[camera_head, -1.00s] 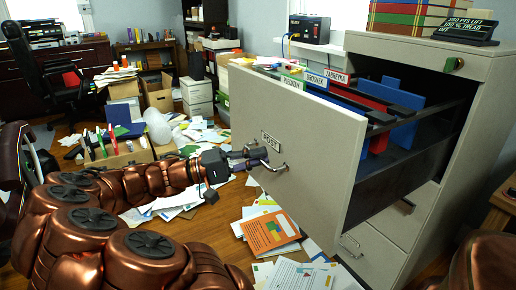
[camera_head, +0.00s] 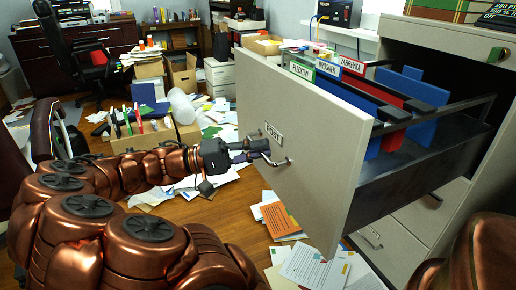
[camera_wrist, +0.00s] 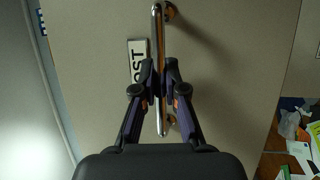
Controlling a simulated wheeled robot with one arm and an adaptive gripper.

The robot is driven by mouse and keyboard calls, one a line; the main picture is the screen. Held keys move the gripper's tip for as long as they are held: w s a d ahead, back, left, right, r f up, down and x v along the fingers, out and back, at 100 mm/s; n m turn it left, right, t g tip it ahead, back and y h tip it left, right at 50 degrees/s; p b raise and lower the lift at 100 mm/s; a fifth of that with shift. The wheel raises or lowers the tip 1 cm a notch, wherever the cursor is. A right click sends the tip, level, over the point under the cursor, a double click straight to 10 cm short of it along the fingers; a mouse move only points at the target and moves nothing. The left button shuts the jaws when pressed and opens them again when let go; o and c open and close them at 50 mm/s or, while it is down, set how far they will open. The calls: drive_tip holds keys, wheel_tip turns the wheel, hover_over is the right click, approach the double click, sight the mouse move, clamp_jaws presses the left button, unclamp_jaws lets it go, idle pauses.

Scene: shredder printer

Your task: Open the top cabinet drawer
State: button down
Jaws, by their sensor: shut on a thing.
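The top cabinet drawer (camera_head: 305,140) stands pulled well out of the grey filing cabinet (camera_head: 477,40) in the head view. Inside it are hanging folders (camera_head: 400,112) in blue and red, with name tabs at the front. Its front bears a POST label (camera_head: 273,135) and a metal bar handle (camera_head: 283,162). My gripper (camera_head: 255,150) is at the handle, its fingers closed around the bar. In the wrist view the two fingers (camera_wrist: 160,88) pinch the chrome handle (camera_wrist: 157,40), beside the label (camera_wrist: 138,62).
Lower drawers (camera_head: 400,235) of the cabinet are shut. Papers (camera_head: 315,268) lie scattered on the wooden floor below the drawer. A box of office things (camera_head: 140,130) stands behind my arm. A black office chair (camera_head: 70,60) is at the back left.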

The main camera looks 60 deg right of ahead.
drive_tip(key=c, duration=1.2)
unclamp_jaws()
drive_tip(key=v, duration=0.7)
drive_tip(key=shift+w, duration=0.2)
drive_tip(key=shift+a, duration=0.15)
drive_tip(key=s+a+r+n+t+y+p, duration=0.35)
drive_tip(key=s+a+r+t+p, duration=0.3)
drive_tip(key=r+p, duration=0.6)
drive_tip(key=a+r+n+t+y+p, duration=0.3)
drive_tip(key=a+r+n+t+p, duration=0.1)
drive_tip(key=a+p, duration=0.6)
drive_tip(key=a+r+n+t+y+p, duration=0.3)
drive_tip(key=a+r+n+t+p, duration=0.1)
drive_tip(key=a+p, duration=0.7)
drive_tip(key=n+t+p, duration=0.1)
drive_tip(key=p, duration=0.1)
drive_tip(key=shift+n+p, duration=0.3)
drive_tip(key=shift+n, duration=0.05)
